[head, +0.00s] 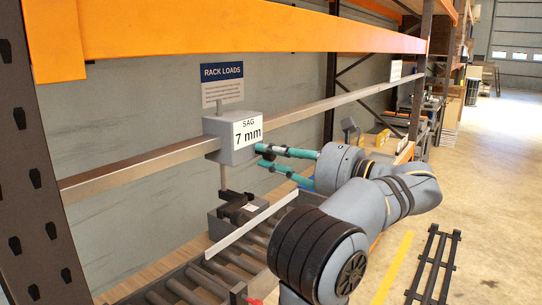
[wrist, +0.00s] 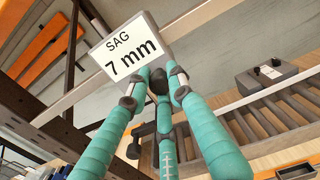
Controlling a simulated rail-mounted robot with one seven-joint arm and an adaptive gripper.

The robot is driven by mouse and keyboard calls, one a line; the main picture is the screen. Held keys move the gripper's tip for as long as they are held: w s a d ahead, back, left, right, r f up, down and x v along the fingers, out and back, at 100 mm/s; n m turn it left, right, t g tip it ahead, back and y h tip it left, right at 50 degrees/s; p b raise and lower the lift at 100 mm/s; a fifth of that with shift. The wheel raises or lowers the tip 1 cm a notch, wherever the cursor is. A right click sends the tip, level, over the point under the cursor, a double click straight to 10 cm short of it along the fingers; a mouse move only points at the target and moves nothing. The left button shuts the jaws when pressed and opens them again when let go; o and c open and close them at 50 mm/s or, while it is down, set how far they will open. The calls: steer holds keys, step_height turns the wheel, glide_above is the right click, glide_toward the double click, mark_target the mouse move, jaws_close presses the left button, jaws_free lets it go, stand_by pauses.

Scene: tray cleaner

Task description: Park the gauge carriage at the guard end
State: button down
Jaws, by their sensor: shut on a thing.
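The gauge carriage (head: 235,135) is a grey box with a white face reading "SAG 7 mm". It sits on a long metal rail (head: 125,172) that runs across the rack, with rail visible on both sides of it. My gripper (head: 263,157) has teal fingers and reaches the carriage from the right. In the wrist view, the fingertips close around a dark knob (wrist: 158,82) at the lower edge of the carriage (wrist: 128,52). I cannot tell which rail end is the guard end.
A "RACK LOADS" sign (head: 222,84) stands behind the carriage. An orange beam (head: 230,32) crosses above. Below are a roller conveyor (head: 185,287) and a dark grey device (head: 232,212). Dark rack uprights stand at left (head: 38,190) and right (head: 421,75). A black slatted frame (head: 433,265) lies on the floor.

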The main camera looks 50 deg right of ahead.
steer(key=c, duration=1.9)
jaws_free()
steer(key=shift+a, duration=0.15)
steer(key=shift+o, duration=1.2)
steer(key=shift+a+r, duration=0.1)
steer(key=shift+a, duration=0.05)
steer(key=shift+o, duration=0.6)
steer(key=shift+s, duration=0.1)
steer(key=s+d, duration=0.1)
steer(key=s, duration=1)
steer(key=shift+s, duration=0.4)
steer(key=shift+d, duration=0.1)
